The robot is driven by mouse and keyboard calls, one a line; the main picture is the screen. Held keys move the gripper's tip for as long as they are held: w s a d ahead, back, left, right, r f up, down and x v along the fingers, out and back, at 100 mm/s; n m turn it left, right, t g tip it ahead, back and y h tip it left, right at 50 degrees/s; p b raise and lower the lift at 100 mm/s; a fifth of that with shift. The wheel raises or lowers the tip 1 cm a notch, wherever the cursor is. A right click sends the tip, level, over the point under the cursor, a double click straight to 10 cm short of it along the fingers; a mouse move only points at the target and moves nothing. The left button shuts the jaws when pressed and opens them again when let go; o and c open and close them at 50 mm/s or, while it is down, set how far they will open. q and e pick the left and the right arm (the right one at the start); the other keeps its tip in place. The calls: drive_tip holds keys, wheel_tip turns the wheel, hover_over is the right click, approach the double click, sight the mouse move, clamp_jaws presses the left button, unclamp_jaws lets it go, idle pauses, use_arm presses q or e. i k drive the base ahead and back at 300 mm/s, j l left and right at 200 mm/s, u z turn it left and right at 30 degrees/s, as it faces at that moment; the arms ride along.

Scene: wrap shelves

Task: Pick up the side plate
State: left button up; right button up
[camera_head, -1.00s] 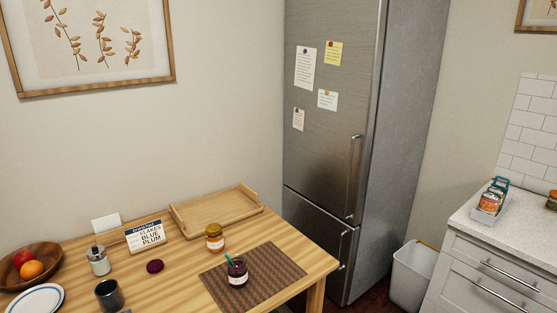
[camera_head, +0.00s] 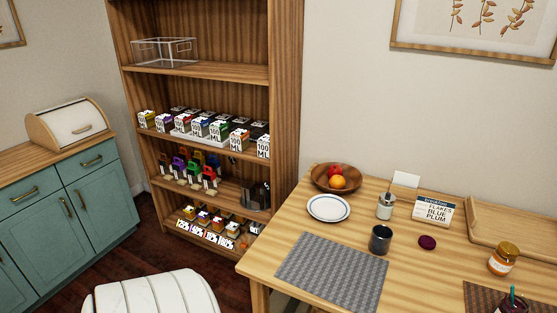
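The side plate (camera_head: 328,208) is white with a blue ring near its rim. It lies flat on the wooden table (camera_head: 270,252), in front of the fruit bowl and behind the grey woven placemat. Nothing covers it, and it looks empty. Neither of my grippers shows in the head view.
A wooden bowl with fruit (camera_head: 321,183) stands just behind the plate. A dark cup (camera_head: 380,240), a glass dispenser (camera_head: 385,206) and a sign (camera_head: 433,208) stand to its right. A grey placemat (camera_head: 332,274) lies in front. A white chair (camera_head: 152,295) stands left of the table.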

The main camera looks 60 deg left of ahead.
sight(328, 208)
drive_tip(key=u, duration=1.45)
